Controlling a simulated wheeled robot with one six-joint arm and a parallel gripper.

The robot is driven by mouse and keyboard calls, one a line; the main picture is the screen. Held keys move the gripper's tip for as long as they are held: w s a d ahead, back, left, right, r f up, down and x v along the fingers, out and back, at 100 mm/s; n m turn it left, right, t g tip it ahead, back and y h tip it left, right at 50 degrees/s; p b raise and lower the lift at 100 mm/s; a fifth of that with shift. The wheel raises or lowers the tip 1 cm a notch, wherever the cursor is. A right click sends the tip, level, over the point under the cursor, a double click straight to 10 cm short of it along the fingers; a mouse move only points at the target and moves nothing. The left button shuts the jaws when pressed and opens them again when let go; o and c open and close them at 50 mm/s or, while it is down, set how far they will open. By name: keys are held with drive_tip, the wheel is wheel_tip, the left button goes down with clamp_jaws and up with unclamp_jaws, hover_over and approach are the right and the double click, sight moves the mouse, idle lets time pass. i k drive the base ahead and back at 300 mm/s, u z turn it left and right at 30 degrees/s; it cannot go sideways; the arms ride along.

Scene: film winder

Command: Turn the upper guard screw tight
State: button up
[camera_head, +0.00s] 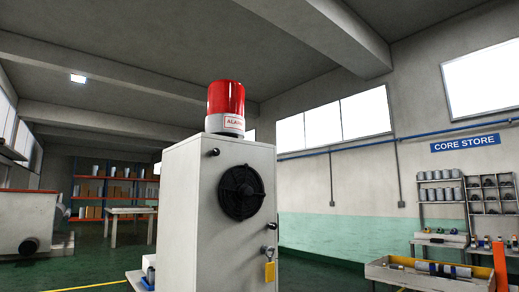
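A light grey cabinet (185,215) stands in the middle of the view, with a red alarm beacon (226,100) on top. A small dark knob (214,152) sticks out near the cabinet's top corner. My gripper is not in view.
The cabinet's right side has a round black fan grille (241,192) and a yellow tag (270,271) hanging low. A wooden bin (420,278) stands at the right, beside an orange post (500,266). A table (130,212) and orange racks (105,181) stand behind. Green floor lies open at left.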

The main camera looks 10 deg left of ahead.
sight(215, 151)
drive_tip(key=u, duration=0.4)
drive_tip(key=i, duration=0.4)
drive_tip(key=u, duration=0.3)
